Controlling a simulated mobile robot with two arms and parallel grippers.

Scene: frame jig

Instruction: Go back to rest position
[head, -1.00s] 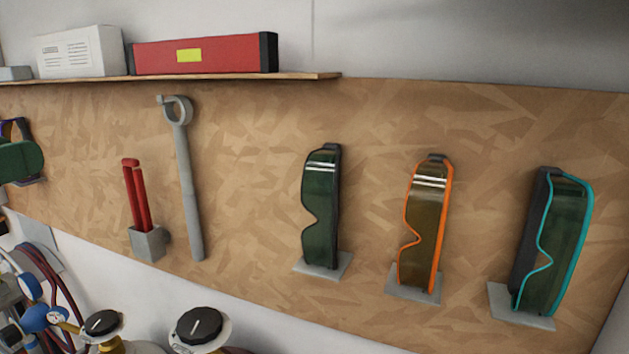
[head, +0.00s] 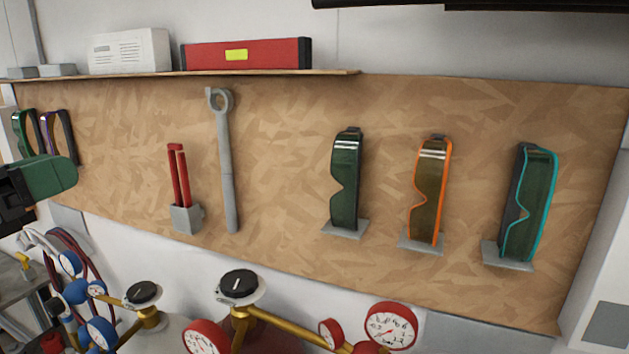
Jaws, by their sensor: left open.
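My left gripper (head: 62,174) shows at the left edge, in front of the wooden board (head: 280,150). It has a dark body and a green end piece, and I see nothing held in it. It is open, though its fingers are hard to make out. It overlaps the lower part of the purple-rimmed goggles (head: 63,130) and green-rimmed goggles (head: 22,125) in the picture; I cannot tell how far in front it is. My right gripper is not in view.
Dark (head: 346,180), orange (head: 430,190) and teal goggles (head: 530,205) stand on brackets on the board. A grey wrench (head: 228,165) and red-handled tool (head: 180,180) hang there. A shelf (head: 270,73) holds boxes. Gas cylinders with gauges (head: 390,326) stand below.

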